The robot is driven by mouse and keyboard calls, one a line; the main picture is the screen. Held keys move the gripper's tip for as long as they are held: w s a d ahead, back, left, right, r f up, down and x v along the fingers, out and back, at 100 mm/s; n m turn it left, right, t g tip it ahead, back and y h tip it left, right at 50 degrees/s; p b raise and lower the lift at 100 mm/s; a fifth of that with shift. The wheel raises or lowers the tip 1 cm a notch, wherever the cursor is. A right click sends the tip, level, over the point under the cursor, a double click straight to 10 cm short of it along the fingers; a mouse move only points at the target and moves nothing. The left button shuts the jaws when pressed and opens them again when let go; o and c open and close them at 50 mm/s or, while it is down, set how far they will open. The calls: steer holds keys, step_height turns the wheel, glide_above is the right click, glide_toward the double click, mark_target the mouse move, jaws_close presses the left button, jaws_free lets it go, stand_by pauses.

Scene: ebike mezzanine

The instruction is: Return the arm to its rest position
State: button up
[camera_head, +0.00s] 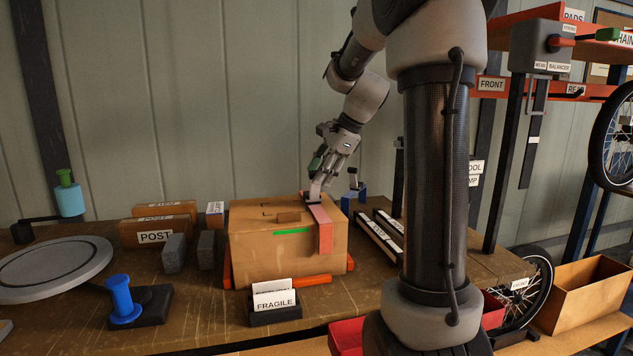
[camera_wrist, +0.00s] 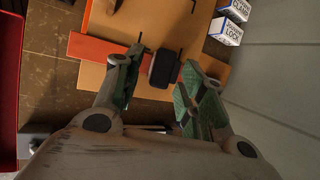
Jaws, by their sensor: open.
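My gripper (camera_head: 320,180) hangs fingers-down just above the right part of the top of a brown cardboard box (camera_head: 265,255). A red strip (camera_head: 324,230) runs over the box top and down its front. In the wrist view my gripper (camera_wrist: 162,68) is open. A dark block (camera_wrist: 163,70) shows between its two green-padded fingers, by the end of the red strip (camera_wrist: 92,48). I cannot tell whether either finger touches the block. My arm reaches down to the box from the upper right of the head view.
A label holder marked FRAGILE (camera_head: 274,305) stands in front of the box. Left are dark blocks (camera_head: 174,253), a POST box (camera_head: 155,234), a blue spool (camera_head: 122,300) and a grey disc (camera_head: 50,268). A shelf rack (camera_head: 510,150) and wheel (camera_head: 612,135) stand right.

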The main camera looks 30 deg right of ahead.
steer(key=v, duration=0.8)
steer(key=s+f+n+g+h, duration=0.1)
steer(key=s+f+n, duration=0.45)
steer(key=n, duration=0.25)
steer(key=s+a+f+n+h, duration=0.1)
steer(key=s+a+f+n, duration=0.1)
steer(key=s+a+n, duration=0.3)
steer(key=s+a+f+n+h, duration=0.1)
steer(key=s+a+f+n, duration=0.2)
steer(key=s, duration=1)
steer(key=a+n, duration=0.2)
steer(key=n, duration=0.2)
steer(key=shift+s, duration=0.25)
